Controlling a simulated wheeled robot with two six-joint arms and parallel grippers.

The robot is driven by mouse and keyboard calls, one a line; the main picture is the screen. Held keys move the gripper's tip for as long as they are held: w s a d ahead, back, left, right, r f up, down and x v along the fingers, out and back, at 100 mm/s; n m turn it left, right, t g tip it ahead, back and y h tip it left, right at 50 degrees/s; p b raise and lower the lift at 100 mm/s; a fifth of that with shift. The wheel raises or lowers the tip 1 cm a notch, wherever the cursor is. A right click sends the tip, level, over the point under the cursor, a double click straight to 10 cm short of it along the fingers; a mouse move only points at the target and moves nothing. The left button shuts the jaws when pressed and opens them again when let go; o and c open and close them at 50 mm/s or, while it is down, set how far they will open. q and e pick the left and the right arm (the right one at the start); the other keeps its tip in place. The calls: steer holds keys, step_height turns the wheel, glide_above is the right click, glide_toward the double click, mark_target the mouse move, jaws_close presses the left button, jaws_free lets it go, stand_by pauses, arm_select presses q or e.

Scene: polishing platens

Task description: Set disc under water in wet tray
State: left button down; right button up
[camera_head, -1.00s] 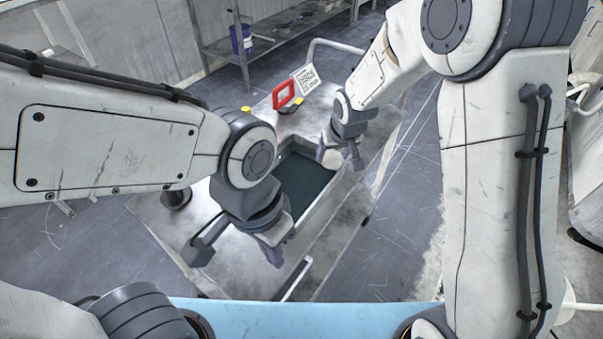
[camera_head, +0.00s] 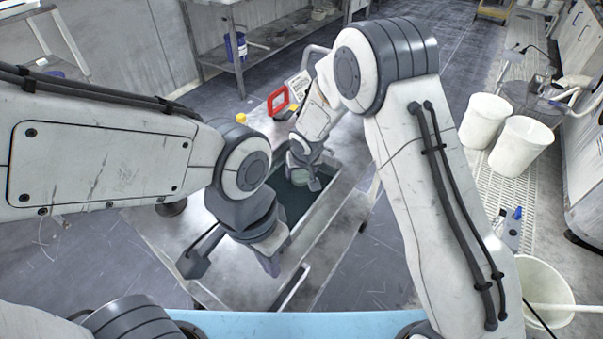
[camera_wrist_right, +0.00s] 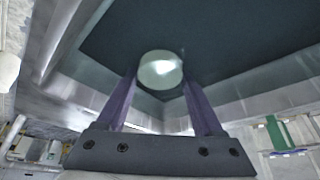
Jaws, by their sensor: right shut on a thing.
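The wet tray (camera_head: 326,212) is a rectangular metal basin with dark water (camera_head: 288,198), set in the metal bench. In the right wrist view, its wall (camera_wrist_right: 68,82) surrounds the dark water. My right gripper (camera_head: 302,180) reaches down into the tray's far part. It is shut on a pale, shiny round disc (camera_wrist_right: 160,70), which shows between the purple fingertips. I cannot tell whether the disc is below the water surface. My left gripper (camera_head: 271,264) hangs over the near side of the bench, beside the tray; its jaw opening is hidden.
Behind the tray stand a red-framed item (camera_head: 278,101) and a white printed sign (camera_head: 299,84). A yellow-topped item (camera_head: 241,118) is at the bench's far left. A shelf with a blue bucket (camera_head: 236,46) is at the back.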

steer(key=shift+f, duration=0.15)
steer(key=o, duration=1.5)
steer(key=shift+c, duration=0.2)
steer(key=shift+s+r, duration=0.1)
steer(key=shift+r, duration=0.4)
steer(key=a+v, duration=0.1)
steer(key=v, duration=1)
steer(key=s+d+r+n+g, duration=0.1)
steer(key=s+r, duration=0.1)
steer(key=s, duration=0.8)
steer(key=s+d+r+n+g, duration=0.2)
steer(key=s, duration=0.8)
steer(key=s+d+r+n+g, duration=0.1)
steer(key=s+d+r+n, duration=0.1)
steer(key=s, duration=0.8)
steer(key=shift+s+r+g, duration=0.2)
steer(key=shift+g, duration=0.1)
